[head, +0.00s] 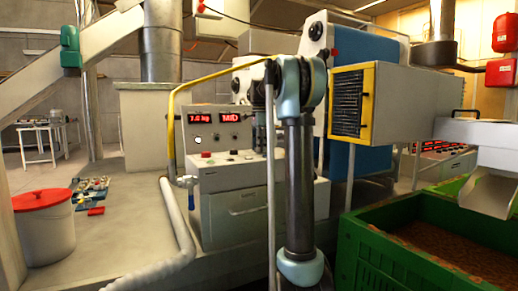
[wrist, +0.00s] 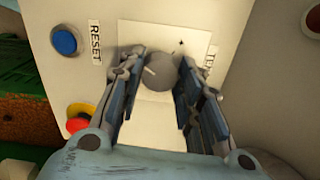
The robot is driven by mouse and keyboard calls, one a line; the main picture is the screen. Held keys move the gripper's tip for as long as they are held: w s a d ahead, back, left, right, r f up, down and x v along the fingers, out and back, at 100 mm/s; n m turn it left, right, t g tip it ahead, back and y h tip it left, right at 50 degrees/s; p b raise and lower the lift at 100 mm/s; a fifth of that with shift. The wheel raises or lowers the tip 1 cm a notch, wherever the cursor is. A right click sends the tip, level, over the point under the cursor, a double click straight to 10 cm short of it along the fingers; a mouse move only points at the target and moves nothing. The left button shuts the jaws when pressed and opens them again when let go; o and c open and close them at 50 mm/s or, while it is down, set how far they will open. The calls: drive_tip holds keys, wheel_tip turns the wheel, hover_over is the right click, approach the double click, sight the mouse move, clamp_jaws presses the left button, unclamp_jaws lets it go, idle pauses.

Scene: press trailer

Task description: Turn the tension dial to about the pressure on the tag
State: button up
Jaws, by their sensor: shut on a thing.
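The tension dial (wrist: 160,70) is a grey round knob with a pale pointer mark at its left side, on a white plate of the panel. My gripper (wrist: 163,64) has one finger on each side of the dial and is shut on it. A label beginning "TE" (wrist: 209,65) is partly hidden behind the right finger. In the head view my arm stands in front of the grey machine (head: 245,205), and the dial is hidden there. A red display (head: 200,117) seems to read 7.6 kg; another (head: 230,117) seems to read MID. I cannot make out a pressure tag.
A blue button (wrist: 65,40) labelled RESET and a red-and-yellow stop button (wrist: 77,122) sit left of the fingers. A green crate (head: 350,255) stands at the right. A yellow pipe (head: 170,115) and pale hose (head: 178,225) run left of the machine.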

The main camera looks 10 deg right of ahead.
drive_tip(key=o, duration=1.1)
drive_tip(key=shift+w, duration=0.1)
wheel_tip(320, 180, up, 12)
drive_tip(key=shift+w+f, duration=0.1)
